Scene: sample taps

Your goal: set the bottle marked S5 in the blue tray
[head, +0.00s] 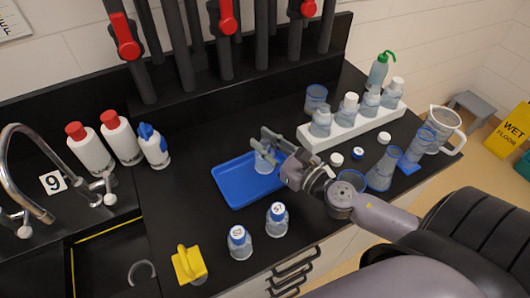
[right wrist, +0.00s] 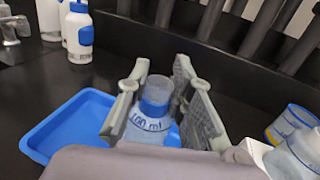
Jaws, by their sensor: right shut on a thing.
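My right gripper (head: 274,146) is shut on a clear bottle (head: 263,163) at the right part of the blue tray (head: 232,195). In the right wrist view the bottle (right wrist: 150,122) stands between the two fingers, with a blue neck band and "100 ml" on its side. No S5 mark is readable on it. I cannot tell whether its base touches the tray floor. The tray (right wrist: 42,140) is otherwise empty. Two bottles with marked lids, one (head: 239,241) and another (head: 277,219), stand in front of the tray; their marks are too small to read. My left gripper is not in view.
A white rack (head: 350,130) with several bottles stands at the right, with loose caps (head: 336,159), a flask (head: 383,170) and a jug (head: 440,128) nearby. Red-capped bottles (head: 90,150) and a sink tap (head: 25,165) are left. A yellow object (head: 189,265) lies in front.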

